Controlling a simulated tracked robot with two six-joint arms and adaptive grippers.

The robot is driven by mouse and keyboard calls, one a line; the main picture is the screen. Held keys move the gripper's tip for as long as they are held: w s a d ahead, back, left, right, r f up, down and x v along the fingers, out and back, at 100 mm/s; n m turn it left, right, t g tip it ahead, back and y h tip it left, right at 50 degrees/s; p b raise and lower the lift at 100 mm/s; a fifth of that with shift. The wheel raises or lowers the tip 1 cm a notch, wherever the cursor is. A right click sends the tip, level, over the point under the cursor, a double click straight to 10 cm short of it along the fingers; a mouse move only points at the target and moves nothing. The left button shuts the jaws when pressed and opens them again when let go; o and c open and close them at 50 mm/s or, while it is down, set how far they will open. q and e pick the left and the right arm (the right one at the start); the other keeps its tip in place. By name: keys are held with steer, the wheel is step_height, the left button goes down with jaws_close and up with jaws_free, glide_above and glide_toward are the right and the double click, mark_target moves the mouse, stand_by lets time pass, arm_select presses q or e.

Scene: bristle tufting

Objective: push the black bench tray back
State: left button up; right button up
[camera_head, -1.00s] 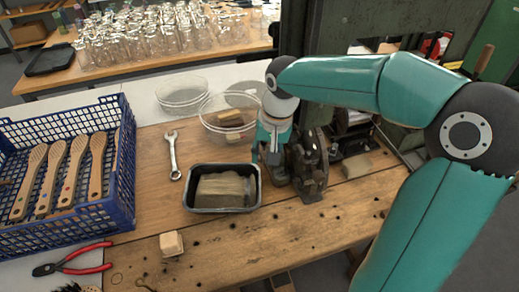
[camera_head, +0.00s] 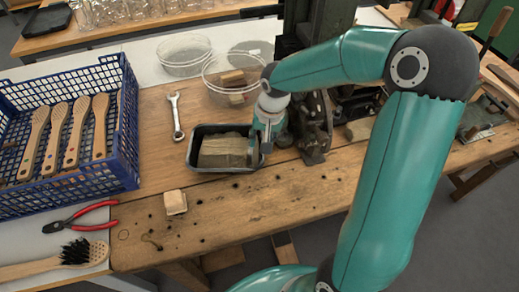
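The black bench tray (camera_head: 212,168) stands on the wooden bench, with a tan, fibre-like bundle (camera_head: 222,151) inside it. My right gripper (camera_head: 259,150) is low at the tray's right end, close against or just over its right rim. I cannot tell whether it touches the tray. Its fingers are seen nearly edge-on, so their opening cannot be made out. The gripper hides part of the tray's right wall. My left gripper is not in view.
A glass bowl (camera_head: 212,88) with wooden blocks and a wrench (camera_head: 176,116) lie behind the tray. A dark metal machine (camera_head: 313,125) stands right. A blue crate of brushes (camera_head: 128,150) is left. A small block (camera_head: 175,202) sits in front; the front bench is mostly clear.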

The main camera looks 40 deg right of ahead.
steer(key=f, duration=0.4)
steer(key=w+f, duration=0.1)
steer(key=f, duration=0.1)
steer(key=shift+a, duration=0.1)
steer(key=shift+r, duration=0.1)
jaws_close()
steer(key=shift+s, duration=0.1)
